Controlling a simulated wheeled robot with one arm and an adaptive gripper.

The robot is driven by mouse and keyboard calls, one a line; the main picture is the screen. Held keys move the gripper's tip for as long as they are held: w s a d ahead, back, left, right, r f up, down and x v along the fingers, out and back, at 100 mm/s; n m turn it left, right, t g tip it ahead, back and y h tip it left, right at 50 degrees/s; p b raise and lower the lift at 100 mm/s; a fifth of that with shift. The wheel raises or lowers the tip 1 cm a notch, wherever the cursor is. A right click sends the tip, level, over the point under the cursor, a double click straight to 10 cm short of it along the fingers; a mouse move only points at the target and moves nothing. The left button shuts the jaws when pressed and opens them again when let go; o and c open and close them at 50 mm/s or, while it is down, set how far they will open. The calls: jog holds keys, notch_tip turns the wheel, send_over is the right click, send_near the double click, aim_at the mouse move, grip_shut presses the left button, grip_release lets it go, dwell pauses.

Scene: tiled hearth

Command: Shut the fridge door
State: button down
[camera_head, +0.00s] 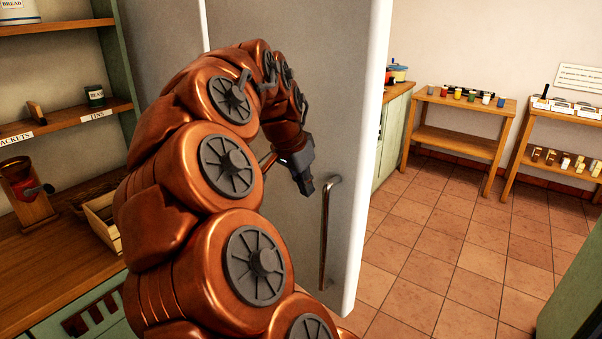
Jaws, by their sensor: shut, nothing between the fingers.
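The fridge door (335,90) is a tall pale grey panel with a rounded white edge along its right side. Its upright metal handle (325,235) is low on the panel near that edge. A vertical seam on the left parts the door from another grey panel (165,25). I cannot tell how far the door stands open, as my copper arm hides much of it. My gripper (306,187) is dark, shut and empty. It points down just left of the handle's top, in front of the door; contact cannot be told.
Wooden shelves with a tin (95,96) and a counter with a red grinder (22,190) stand at left. Beyond the door are a green cabinet (392,140) and two wooden tables (455,141) with small items. The tiled floor (440,255) at right is clear.

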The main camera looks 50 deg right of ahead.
aim_at(318, 178)
jog(key=shift+s+d+p, duration=0.15)
jog(key=shift+d+p, duration=0.15)
jog(key=shift+d, duration=0.7)
jog(key=shift+s+d+p, duration=0.1)
jog(key=shift+d+p, duration=0.15)
jog(key=shift+d, duration=0.75)
